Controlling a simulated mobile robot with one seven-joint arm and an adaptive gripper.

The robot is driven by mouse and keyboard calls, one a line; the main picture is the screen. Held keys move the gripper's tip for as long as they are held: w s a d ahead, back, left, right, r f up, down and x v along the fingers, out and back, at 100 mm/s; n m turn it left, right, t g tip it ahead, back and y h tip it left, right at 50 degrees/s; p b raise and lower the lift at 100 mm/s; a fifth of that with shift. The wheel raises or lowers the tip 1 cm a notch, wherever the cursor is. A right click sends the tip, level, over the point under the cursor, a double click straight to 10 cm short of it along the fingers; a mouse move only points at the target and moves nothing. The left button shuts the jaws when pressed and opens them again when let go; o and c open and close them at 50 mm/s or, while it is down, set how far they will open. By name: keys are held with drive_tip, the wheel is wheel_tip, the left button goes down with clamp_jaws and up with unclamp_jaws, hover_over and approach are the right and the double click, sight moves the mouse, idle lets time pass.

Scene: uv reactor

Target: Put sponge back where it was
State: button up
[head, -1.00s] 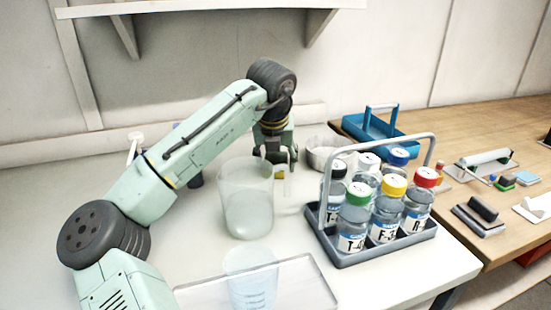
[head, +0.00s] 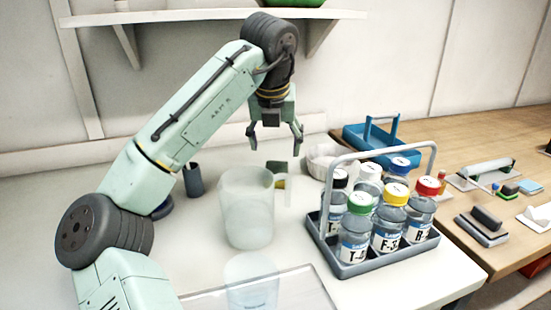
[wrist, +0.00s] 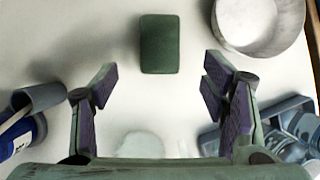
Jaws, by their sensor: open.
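The sponge (wrist: 159,44) shows dark green in the wrist view, lying on the white counter. In the head view the sponge (head: 278,166) shows a green top and a yellow lower part, partly hidden behind the clear beaker's handle. My gripper (head: 276,137) is open and empty above it, with clear space between the fingertips and the sponge. In the wrist view the sponge lies ahead of the spread fingers of my gripper (wrist: 160,85), roughly midway between them.
A clear beaker (head: 245,210) stands in front of the sponge. A white bowl (wrist: 258,22) is to its right, and a grey cup (head: 193,180) to its left. A grey carrier (head: 372,262) with several capped bottles stands at the right. A blue carrier (head: 362,148) is behind.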

drive_tip(key=shift+v, duration=1.2)
